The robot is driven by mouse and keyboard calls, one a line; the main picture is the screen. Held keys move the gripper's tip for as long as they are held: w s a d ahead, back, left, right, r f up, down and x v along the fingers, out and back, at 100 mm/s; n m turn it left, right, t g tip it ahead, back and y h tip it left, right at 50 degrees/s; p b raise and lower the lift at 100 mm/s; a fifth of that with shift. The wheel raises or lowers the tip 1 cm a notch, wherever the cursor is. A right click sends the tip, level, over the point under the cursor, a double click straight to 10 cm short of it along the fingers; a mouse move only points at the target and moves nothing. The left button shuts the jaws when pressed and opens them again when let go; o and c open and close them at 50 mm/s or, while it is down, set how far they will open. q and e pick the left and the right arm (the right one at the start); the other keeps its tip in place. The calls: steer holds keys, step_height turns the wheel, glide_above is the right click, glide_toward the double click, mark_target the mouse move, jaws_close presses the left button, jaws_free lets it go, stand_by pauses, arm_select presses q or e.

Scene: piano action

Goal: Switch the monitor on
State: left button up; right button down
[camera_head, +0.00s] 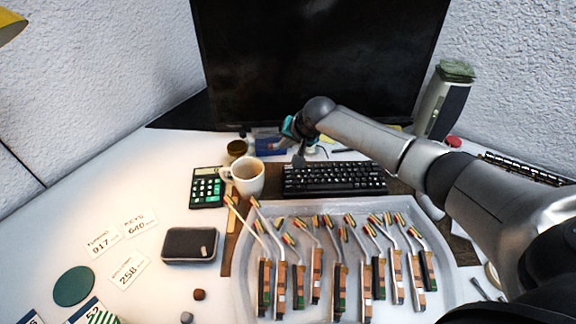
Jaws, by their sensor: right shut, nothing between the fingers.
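The monitor (310,55) stands at the back with a black, dark screen; its top is cut off by the frame edge. No power button can be made out on it. My right arm reaches in from the right across the front of the monitor's lower right part. My right gripper (299,160) points down, shut and empty, just behind the left part of the black keyboard (334,179) and in front of the monitor's lower edge. I cannot tell whether it touches anything. My left gripper is out of view.
A white mug (246,178) and a calculator (207,188) stand left of the keyboard. A pale tray (300,208) with several piano hammer parts fills the front middle. A grey-green box-like object (445,98) stands right of the monitor.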

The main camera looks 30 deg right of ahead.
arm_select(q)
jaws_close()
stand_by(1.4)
